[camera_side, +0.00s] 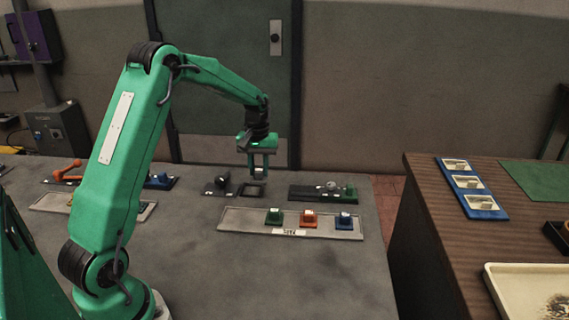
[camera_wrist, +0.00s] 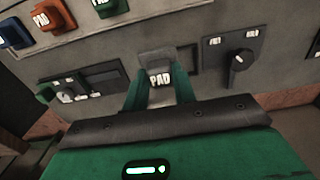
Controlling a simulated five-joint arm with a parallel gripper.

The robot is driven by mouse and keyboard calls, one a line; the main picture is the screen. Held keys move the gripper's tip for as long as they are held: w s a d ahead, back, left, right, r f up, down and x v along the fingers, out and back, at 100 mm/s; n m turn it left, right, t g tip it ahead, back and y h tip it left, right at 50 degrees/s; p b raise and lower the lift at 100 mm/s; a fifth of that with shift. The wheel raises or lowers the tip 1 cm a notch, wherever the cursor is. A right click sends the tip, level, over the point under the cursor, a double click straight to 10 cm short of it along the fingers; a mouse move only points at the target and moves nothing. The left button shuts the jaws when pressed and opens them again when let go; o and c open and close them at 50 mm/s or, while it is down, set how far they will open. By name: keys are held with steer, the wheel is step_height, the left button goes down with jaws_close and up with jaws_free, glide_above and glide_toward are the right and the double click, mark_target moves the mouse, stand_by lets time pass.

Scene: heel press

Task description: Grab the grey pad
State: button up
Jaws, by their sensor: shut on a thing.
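The grey pad (camera_wrist: 157,59), a small block with a white "PAD" label, is between the two green fingers of my gripper (camera_wrist: 160,83) in the wrist view. The fingers are shut on it from both sides. In the side view my gripper (camera_side: 263,174) points down, just above the far part of the grey table. The pad is small there and partly hidden by the fingers. A dark square holder (camera_side: 253,191) lies just below and to the left of the fingertips, and looks empty.
A pale strip (camera_side: 245,219) in front carries a green pad (camera_side: 274,216), an orange pad (camera_side: 309,219) and a blue pad (camera_side: 344,221). A dark plate with a knob (camera_side: 221,185) lies left of the holder. A dark panel (camera_side: 305,193) with a green part lies right.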

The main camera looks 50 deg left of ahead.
steer(key=d+r, duration=0.4)
steer(key=d, duration=0.2)
steer(key=shift+s+d, duration=0.15)
steer(key=shift+d, duration=0.05)
steer(key=shift+s+a+f, duration=0.1)
steer(key=shift+f, duration=0.05)
